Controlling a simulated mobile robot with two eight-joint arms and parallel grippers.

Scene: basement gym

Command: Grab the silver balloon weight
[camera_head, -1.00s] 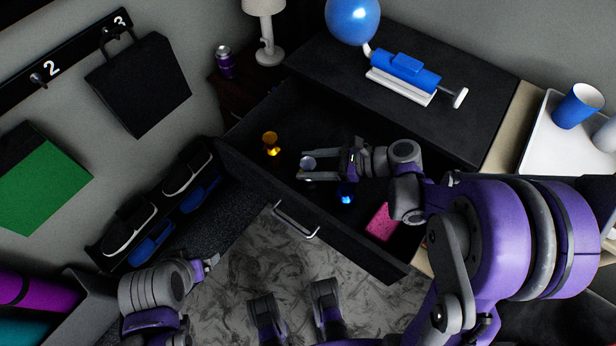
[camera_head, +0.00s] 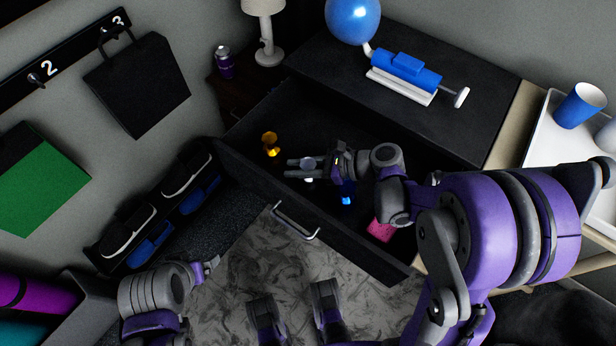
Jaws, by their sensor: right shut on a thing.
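The silver balloon weight (camera_head: 309,164) is in the open drawer, between the two fingers of my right gripper (camera_head: 300,168). The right gripper is shut on it, with its fingers pointing left and reaching a little past it. Part of the weight is hidden by the fingers. I cannot tell whether it still touches the drawer floor. A gold weight (camera_head: 270,144) stands to the left of the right gripper. A blue weight (camera_head: 347,198) sits close below the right wrist. My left gripper (camera_head: 208,268) is low at the left, outside the drawer, its fingers too small to read.
The dark drawer (camera_head: 350,255) is pulled out, with its handle (camera_head: 296,222) at the front. A pink item (camera_head: 381,230) lies in it, partly under my arm. The black cabinet top (camera_head: 330,57) holds a blue pump (camera_head: 405,72) and balloon (camera_head: 352,20). A white tray with cups is at right.

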